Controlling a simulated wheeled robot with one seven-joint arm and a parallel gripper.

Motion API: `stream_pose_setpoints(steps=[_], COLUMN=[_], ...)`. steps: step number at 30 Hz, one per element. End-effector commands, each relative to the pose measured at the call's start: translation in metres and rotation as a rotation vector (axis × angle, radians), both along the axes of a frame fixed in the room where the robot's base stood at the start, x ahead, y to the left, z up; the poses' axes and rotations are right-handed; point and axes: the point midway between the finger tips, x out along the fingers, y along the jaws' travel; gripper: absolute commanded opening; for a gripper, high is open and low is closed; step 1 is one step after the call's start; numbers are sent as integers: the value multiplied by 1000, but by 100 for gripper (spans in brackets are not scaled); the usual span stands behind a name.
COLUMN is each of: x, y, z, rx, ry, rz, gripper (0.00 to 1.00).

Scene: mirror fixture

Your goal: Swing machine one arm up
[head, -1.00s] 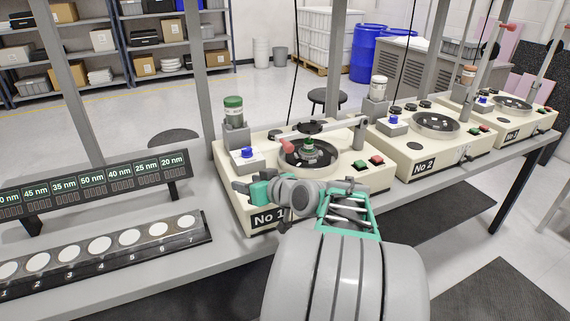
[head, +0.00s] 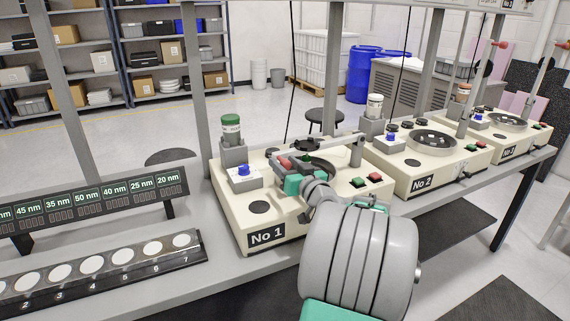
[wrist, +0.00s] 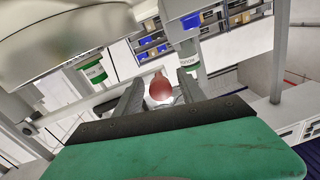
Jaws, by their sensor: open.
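Machine one (head: 275,232), a cream box labelled No 1, stands on the bench in the head view. Its grey arm (head: 330,149) lies low, running left from a post (head: 357,150) at the right across the round dark plate. The arm ends in a red knob (head: 286,162). My gripper (head: 283,170) is at the knob, partly covering the plate. In the wrist view the knob (wrist: 161,88) shows between the two dark, spread fingers of my gripper (wrist: 160,84). I cannot tell whether either finger touches it.
A green-capped bottle (head: 231,128) and a blue knob (head: 243,169) stand at machine one's left. Machine two (head: 423,183) and machine three (head: 510,150) are to the right, with upright rods above them. A rack of white discs (head: 92,265) lies at the left.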

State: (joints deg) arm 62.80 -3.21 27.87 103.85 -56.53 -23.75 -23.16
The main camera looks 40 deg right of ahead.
Motion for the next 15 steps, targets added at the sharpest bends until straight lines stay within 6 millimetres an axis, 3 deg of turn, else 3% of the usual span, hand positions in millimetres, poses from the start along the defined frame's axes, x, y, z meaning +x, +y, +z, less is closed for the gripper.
stream_pose_setpoints(steps=[2,15], x=[0,-1], y=[0,0], z=[0,0], rx=[0,0], ry=[0,1], rz=[0,0], gripper=[45,9])
